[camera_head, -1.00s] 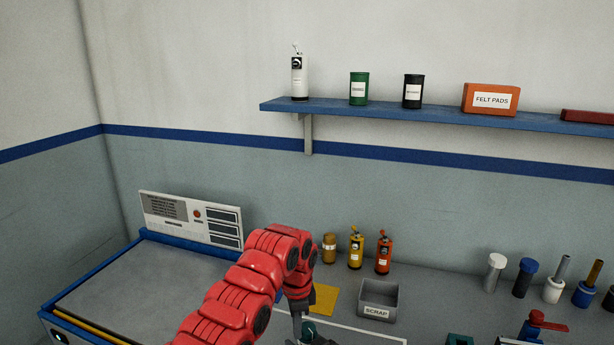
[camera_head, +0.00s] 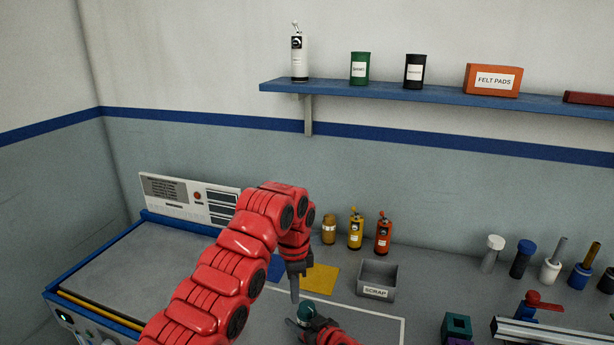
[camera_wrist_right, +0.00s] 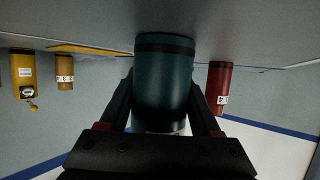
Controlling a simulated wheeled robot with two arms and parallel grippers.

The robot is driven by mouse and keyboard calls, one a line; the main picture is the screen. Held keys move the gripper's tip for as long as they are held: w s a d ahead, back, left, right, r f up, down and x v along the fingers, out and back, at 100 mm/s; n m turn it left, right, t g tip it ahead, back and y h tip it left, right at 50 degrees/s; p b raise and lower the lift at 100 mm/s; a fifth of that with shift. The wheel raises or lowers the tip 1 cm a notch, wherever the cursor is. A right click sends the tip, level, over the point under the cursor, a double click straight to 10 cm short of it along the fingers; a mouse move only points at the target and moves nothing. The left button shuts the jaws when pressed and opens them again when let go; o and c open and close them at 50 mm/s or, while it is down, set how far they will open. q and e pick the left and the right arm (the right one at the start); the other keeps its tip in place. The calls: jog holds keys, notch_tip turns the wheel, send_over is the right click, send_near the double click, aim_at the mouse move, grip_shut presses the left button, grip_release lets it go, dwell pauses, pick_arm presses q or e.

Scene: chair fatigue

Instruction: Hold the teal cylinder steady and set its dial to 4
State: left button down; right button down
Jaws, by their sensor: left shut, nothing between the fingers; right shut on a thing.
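The teal cylinder (camera_head: 306,312) is low in the head view, with its dark round top showing. It fills the middle of the right wrist view (camera_wrist_right: 163,88), with a black band near one end. My right gripper (camera_head: 303,324) is shut on it, one finger on each side in the wrist view (camera_wrist_right: 163,112). My left gripper (camera_head: 294,297) is shut and empty, pointing down just left of the cylinder's top in the picture. I cannot tell how high it is above it. I cannot make out the dial's numbers or setting.
A grey scrap bin (camera_head: 377,279) stands right of the left gripper, near a yellow sheet (camera_head: 322,279). Yellow (camera_head: 356,232) and red (camera_head: 383,236) bottles stand behind. A teal block (camera_head: 456,327) and a metal rail (camera_head: 550,334) with a red-handled clamp (camera_head: 541,303) are at right.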

pick_arm(q)
jog(key=shift+r, duration=0.35)
pick_arm(e)
grip_release()
jog(key=shift+d, duration=0.1)
